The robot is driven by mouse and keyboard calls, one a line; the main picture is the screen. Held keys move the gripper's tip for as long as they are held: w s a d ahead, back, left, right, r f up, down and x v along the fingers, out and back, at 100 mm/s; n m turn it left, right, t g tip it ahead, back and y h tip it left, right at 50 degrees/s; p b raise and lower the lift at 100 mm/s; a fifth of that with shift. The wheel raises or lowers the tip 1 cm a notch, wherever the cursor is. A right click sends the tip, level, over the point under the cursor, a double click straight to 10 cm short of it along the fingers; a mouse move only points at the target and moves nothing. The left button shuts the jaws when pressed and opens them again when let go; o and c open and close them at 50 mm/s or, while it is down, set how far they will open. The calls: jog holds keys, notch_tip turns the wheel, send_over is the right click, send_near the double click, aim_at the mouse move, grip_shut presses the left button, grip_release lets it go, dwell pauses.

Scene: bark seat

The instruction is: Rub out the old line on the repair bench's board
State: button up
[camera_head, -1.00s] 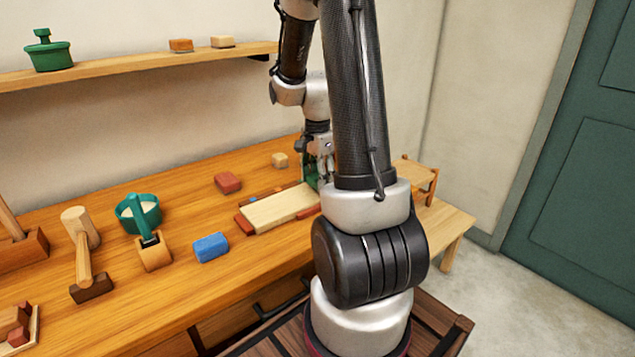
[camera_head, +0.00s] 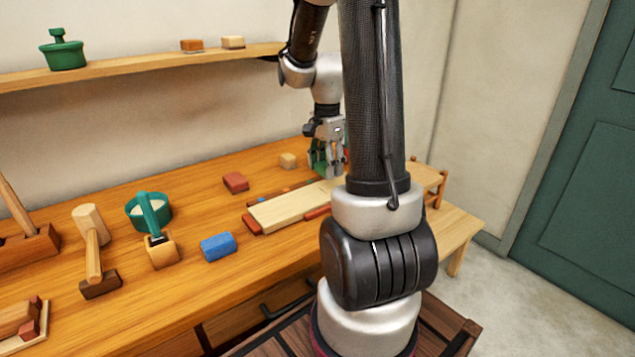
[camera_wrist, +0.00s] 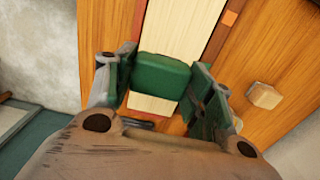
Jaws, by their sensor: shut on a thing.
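The board (camera_head: 285,211) is a pale wooden panel lying flat on the bench, with reddish-brown pieces along its edges. It also shows in the wrist view (camera_wrist: 180,30), and no line is visible on its bare part. My gripper (camera_head: 327,168) is at the board's far right end, partly hidden by my arm. In the wrist view my gripper (camera_wrist: 163,88) is shut on a green block (camera_wrist: 160,76), which lies across the pale board. I cannot tell whether the block touches the board. The board's right end is hidden in the head view.
On the bench (camera_head: 205,190) are a blue block (camera_head: 218,246), a red block (camera_head: 235,182), a pale cube (camera_head: 288,160), a mallet (camera_head: 93,250) and a green bowl (camera_head: 148,211). A shelf (camera_head: 130,72) runs along the wall. Bare bench top lies between these things.

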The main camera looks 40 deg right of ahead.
aim_at(326, 193)
jog(key=shift+f, duration=2.5)
jog(key=shift+f, duration=0.6)
jog(key=shift+w+d+r, duration=0.1)
jog(key=shift+w, duration=1.4)
jog(key=shift+s, duration=1.55)
jog(key=shift+w, duration=1.5)
jog(key=shift+s, duration=1.5)
